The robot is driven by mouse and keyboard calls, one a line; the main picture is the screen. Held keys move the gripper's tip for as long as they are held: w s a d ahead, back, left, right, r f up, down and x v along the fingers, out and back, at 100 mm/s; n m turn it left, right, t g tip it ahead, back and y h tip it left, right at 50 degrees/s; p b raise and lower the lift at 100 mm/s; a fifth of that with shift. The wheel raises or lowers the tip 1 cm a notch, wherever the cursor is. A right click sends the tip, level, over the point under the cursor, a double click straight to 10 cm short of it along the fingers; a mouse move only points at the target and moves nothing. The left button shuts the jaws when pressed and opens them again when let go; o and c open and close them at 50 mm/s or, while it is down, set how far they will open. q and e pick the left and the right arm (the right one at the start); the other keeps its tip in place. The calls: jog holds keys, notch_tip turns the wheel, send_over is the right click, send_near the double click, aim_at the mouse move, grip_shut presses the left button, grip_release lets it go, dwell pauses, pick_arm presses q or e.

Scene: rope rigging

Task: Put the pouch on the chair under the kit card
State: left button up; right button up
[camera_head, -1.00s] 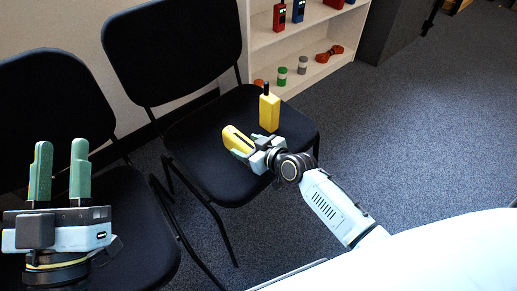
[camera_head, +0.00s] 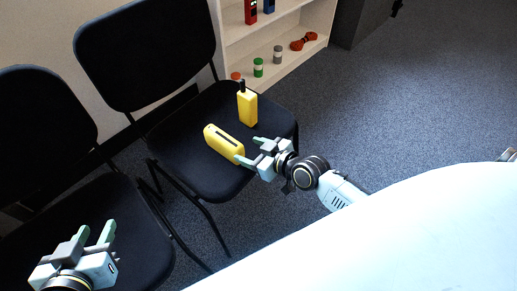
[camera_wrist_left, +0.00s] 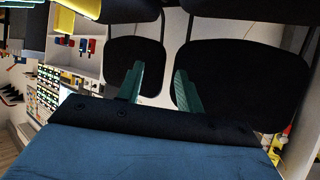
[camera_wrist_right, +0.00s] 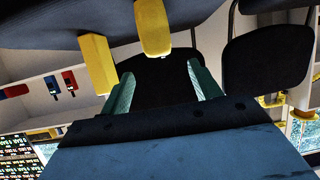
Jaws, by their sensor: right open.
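The yellow pouch (camera_head: 224,142) lies on the black seat of the right-hand chair (camera_head: 190,165), near its front. It also shows at the top of the right wrist view (camera_wrist_right: 153,28). My right gripper (camera_head: 250,151) is open and empty, just right of the pouch's near end; I cannot tell whether a fingertip touches it. My left gripper (camera_head: 94,232) is open and empty over the left-hand chair (camera_head: 130,215). I cannot make out a kit card in these views.
A yellow box with a black antenna (camera_head: 247,107) stands upright on the same seat, behind the pouch. A white shelf (camera_head: 290,70) beyond holds a green-banded tin (camera_head: 258,67), a grey tin (camera_head: 277,54) and an orange rope coil (camera_head: 303,41). Carpet right of the chair is clear.

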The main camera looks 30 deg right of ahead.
pick_arm(q)
jog(key=s+f+g, duration=0.1)
jog(key=s+a+f+g, duration=0.1)
jog(key=f, duration=0.1)
jog(key=shift+s+a+y+p, duration=0.2)
jog(key=shift+s+y+p, duration=0.15)
jog(key=shift+y, duration=0.05)
pick_arm(e)
jog(key=s+r+m+g+h, duration=0.1)
jog(key=s+r, duration=0.4)
jog(key=s, duration=0.2)
jog(key=s+a+r+m+g+h, duration=0.1)
jog(key=s+r+g+h, duration=0.1)
jog(key=s+r, duration=0.2)
jog(key=s, duration=0.3)
jog(key=shift+a+r+h, duration=0.2)
jog(key=shift+r+h, duration=0.1)
jog(key=shift+r, duration=0.05)
dwell(0.8)
